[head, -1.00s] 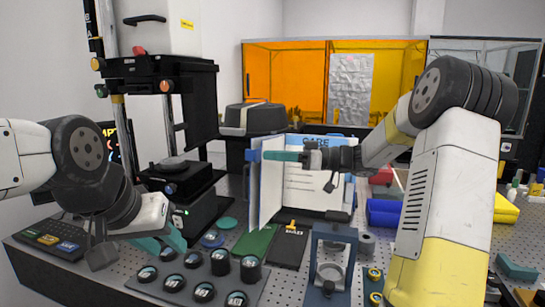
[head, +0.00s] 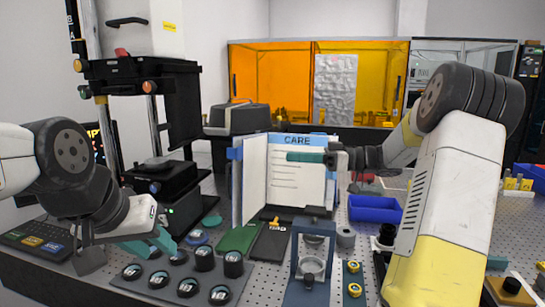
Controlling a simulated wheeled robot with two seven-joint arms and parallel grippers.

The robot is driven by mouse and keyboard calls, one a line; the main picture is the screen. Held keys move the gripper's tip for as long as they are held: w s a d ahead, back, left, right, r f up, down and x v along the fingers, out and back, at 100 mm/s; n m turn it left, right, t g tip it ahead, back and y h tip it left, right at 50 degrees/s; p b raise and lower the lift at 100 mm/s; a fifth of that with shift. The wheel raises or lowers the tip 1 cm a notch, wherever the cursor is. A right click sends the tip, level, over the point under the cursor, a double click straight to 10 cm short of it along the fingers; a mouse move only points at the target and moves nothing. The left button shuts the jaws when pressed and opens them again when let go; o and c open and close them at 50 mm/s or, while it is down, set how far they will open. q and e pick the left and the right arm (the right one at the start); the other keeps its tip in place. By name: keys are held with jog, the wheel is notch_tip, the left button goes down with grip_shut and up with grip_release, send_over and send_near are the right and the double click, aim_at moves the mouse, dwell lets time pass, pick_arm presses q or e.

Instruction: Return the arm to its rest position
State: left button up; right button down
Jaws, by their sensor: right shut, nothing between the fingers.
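My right gripper (head: 290,157) is shut and empty, with teal fingers pointing left. It appears in front of the upper right page of an open booklet headed CARE (head: 297,180). A gap to the page cannot be judged from this view. The booklet stands upright, its white leaves spread at the left. My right arm (head: 450,190) comes in from the right, bent at a high elbow. My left gripper (head: 152,245) is low at the left, its teal fingers apart, above the bench by the dark tray of round pieces.
The tray (head: 160,292) holds several black round pieces. A small blue-grey frame stand (head: 310,262) is in front of the booklet. A blue bin (head: 375,209) lies behind my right arm. A tall black instrument (head: 145,85) stands at left. Orange panels (head: 270,80) close the back.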

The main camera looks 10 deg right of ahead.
jog(key=s+a+f+m+g+h, duration=0.2)
jog(key=s+a+h, duration=0.2)
jog(key=s, duration=0.2)
jog(key=s+a+f+m+g+h, duration=0.1)
jog(key=s+a+f+m+h, duration=0.2)
jog(key=s, duration=0.4)
jog(key=s+d+f+m+t+h, duration=0.1)
jog(key=s+d+m+t+h, duration=0.1)
jog(key=s+m+h, duration=0.2)
jog(key=s+d+f+m+t+h, duration=0.1)
jog(key=s+d+m+t+h, duration=0.1)
jog(key=s, duration=0.6)
jog(key=m+t+h, duration=0.1)
jog(key=m+h, duration=0.1)
jog(key=shift+d+h, duration=0.15)
jog(key=shift+h, duration=0.15)
jog(key=shift+s, duration=0.1)
